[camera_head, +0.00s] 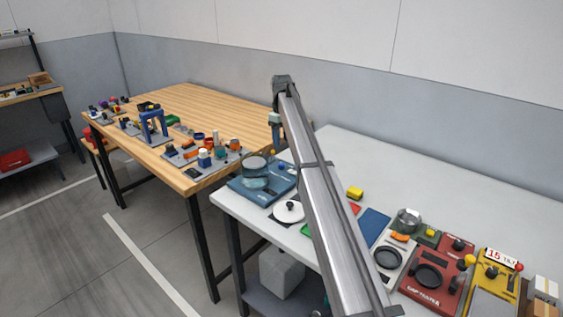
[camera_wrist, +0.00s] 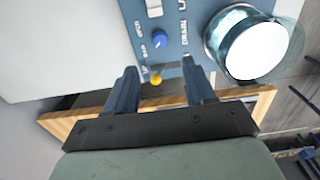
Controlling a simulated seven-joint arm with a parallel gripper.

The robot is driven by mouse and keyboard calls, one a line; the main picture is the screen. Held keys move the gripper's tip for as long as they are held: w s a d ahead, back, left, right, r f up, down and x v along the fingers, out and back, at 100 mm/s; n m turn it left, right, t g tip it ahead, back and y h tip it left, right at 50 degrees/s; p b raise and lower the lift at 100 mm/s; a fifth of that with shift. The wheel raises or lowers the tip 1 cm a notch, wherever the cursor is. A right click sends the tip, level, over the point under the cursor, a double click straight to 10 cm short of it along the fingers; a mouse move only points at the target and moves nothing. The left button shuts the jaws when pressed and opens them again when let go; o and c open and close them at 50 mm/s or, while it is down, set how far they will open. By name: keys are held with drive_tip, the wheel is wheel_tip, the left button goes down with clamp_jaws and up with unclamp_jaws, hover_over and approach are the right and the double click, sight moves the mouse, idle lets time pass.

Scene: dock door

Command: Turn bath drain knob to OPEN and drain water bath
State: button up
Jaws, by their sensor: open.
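The water bath is a blue base (camera_head: 250,189) with a glassy round vessel (camera_head: 256,172) on the white bench's left end. In the wrist view, the vessel (camera_wrist: 212,42) is at the upper right, beside the blue panel (camera_wrist: 195,12). The panel carries a small yellow knob (camera_wrist: 156,79), a blue knob (camera_wrist: 160,39) and a white switch (camera_wrist: 154,9). White lettering, seemingly including DRAIN, runs along it; I cannot tell the knob's setting. My gripper (camera_wrist: 160,72) is open, its fingers apart on either side of the yellow knob in the picture. Contact cannot be told.
A white lid (camera_head: 289,212) with a black handle lies beside the bath. A red device (camera_head: 440,275) and a yellow device (camera_head: 492,296) stand at the bench's right. A wooden table (camera_head: 200,105) with several small items stands left. The bench's back is clear.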

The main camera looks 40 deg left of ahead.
sight(281, 163)
wheel_tip(281, 163, down, 11)
drive_tip(key=shift+r, duration=0.2)
idle(0.4)
clamp_jaws()
idle(0.3)
